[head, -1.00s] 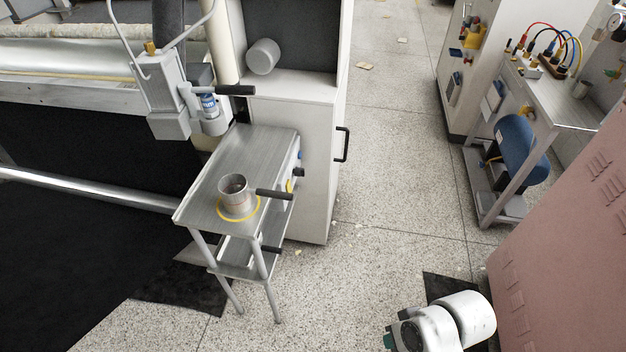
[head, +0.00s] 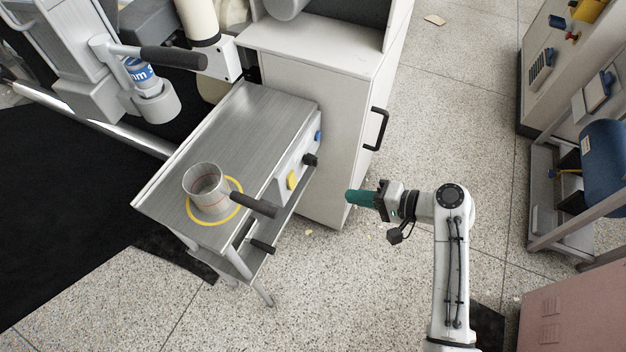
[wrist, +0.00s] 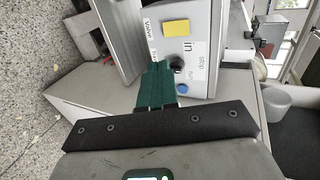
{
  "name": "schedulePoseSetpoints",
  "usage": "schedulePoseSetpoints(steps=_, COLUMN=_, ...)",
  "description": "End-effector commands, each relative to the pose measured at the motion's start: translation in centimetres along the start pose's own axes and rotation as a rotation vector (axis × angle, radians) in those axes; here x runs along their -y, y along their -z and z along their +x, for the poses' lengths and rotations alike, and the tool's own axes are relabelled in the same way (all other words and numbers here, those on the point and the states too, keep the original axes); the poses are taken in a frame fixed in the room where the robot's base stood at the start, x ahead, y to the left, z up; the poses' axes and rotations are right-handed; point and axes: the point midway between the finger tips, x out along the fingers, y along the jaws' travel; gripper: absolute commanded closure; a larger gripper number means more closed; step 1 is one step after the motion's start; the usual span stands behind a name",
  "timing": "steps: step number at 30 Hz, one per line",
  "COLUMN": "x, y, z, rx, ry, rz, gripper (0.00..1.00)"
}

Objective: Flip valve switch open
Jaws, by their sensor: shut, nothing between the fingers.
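A light grey control panel (head: 300,157) is on the side of the metal table. It carries a black knob or switch (head: 310,160), a yellow part (head: 292,180) and a blue button (head: 318,136). In the wrist view, the panel (wrist: 202,25) bears a label reading "Valve" (wrist: 147,27) beside the yellow square (wrist: 177,27) and the black knob (wrist: 187,47). I cannot tell for sure which part is the valve switch. My gripper (head: 349,196), with green fingers, is shut and empty, apart from the panel and to its right. Its fingers (wrist: 157,84) partly cover the panel's edge in the wrist view.
The metal table (head: 235,125) holds a grey cup (head: 207,190) inside a yellow ring. Black handles (head: 254,204) stick out at its front. A white cabinet (head: 320,100) with a black handle (head: 376,128) stands behind.

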Motion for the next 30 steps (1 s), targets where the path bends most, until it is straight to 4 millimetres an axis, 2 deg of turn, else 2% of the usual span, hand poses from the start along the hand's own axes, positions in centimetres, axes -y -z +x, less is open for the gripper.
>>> schedulePoseSetpoints(steps=7, x=0.0, y=0.0, z=0.3, rx=0.001, ry=-0.002, rz=-0.002, gripper=1.0)
schedulePoseSetpoints(steps=11, x=0.0, y=-0.1, z=1.6, rx=0.003, ry=-0.002, rz=-0.003, gripper=1.0)
schedulePoseSetpoints(steps=24, x=-0.1, y=-0.1, z=9.9, rx=0.003, ry=-0.004, rz=-0.003, gripper=1.0)
schedulePoseSetpoints(steps=30, x=0.8, y=0.0, z=12.6, rx=0.001, ry=-0.003, rz=-0.004, gripper=1.0)
